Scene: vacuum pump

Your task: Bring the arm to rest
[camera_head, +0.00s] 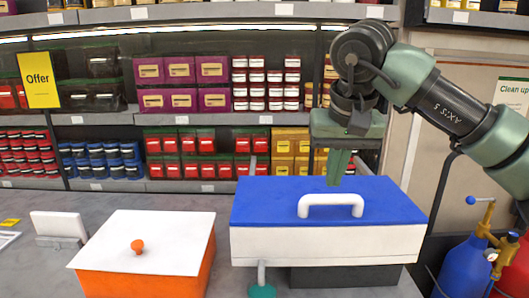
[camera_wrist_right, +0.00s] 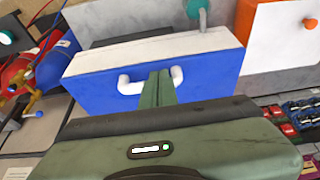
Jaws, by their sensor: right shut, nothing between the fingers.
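My right arm (camera_head: 458,110) comes in from the right in the head view, bent, with its wrist above the blue-lidded box. My right gripper (camera_head: 340,168) points down behind the white handle, its fingers together and empty. In the right wrist view the shut fingers (camera_wrist_right: 158,88) show in front of the white handle (camera_wrist_right: 150,80) of the blue lid (camera_wrist_right: 210,75). I cannot tell whether the fingertips touch the lid. My left gripper is not in view.
A white box with a blue lid (camera_head: 270,205) stands on the grey counter (camera_head: 50,265). An orange box with a white lid (camera_head: 165,235) is to its left. Blue and red gas cylinders (camera_head: 466,265) stand at right. Stocked shelves (camera_head: 110,120) line the back.

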